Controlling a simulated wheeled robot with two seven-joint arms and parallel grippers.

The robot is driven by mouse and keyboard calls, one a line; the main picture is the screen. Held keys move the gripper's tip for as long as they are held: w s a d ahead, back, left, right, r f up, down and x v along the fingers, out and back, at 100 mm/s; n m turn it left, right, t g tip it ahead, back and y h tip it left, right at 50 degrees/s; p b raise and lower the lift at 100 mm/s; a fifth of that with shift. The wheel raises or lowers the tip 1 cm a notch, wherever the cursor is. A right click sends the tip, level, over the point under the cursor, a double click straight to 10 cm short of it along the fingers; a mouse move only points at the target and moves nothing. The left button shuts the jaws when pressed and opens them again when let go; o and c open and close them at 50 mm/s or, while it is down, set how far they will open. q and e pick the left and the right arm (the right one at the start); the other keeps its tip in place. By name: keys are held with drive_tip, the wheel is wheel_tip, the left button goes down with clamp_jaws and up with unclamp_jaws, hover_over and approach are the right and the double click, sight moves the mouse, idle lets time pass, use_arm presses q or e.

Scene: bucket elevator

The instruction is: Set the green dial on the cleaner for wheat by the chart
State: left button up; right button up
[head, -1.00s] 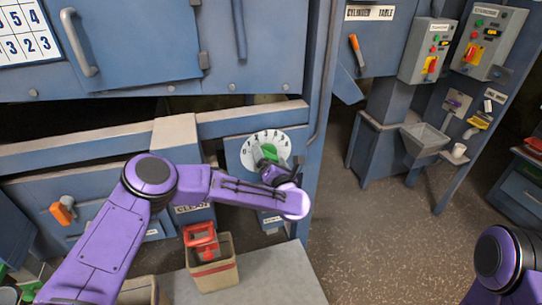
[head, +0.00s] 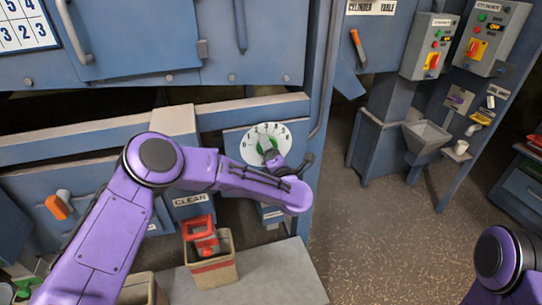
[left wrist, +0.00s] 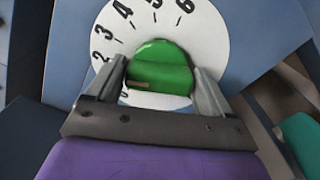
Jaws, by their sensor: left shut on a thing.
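The green dial (head: 266,144) sits on a round white scale (head: 250,138) on the cleaner's blue panel. In the left wrist view the green dial (left wrist: 160,72) lies between the two fingers of my left gripper (left wrist: 160,85), which is shut on it. The scale's 2, 3, 4, 5 and 6 show around the top; the lower part is hidden by the fingers. A small tan mark shows at the dial's lower left; which number it points to I cannot tell. A chart (head: 24,30) with blue numbers is at the upper left, partly cut off. My right gripper is out of view.
A "CLEAN" label (head: 188,200) is below the panel's left side. A tan bin (head: 214,272) with a red-handled thing stands below. An orange-handled lever (head: 57,206) is at left. Control boxes (head: 428,45) are at the right. The floor there is clear.

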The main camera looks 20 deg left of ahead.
use_arm(q)
drive_tip(key=o, duration=0.9)
drive_tip(key=b+v, duration=0.3)
drive_tip(key=v, duration=0.7)
drive_tip(key=shift+s+d, duration=0.2)
drive_tip(key=shift+s, duration=0.05)
drive_tip(key=shift+f, duration=0.1)
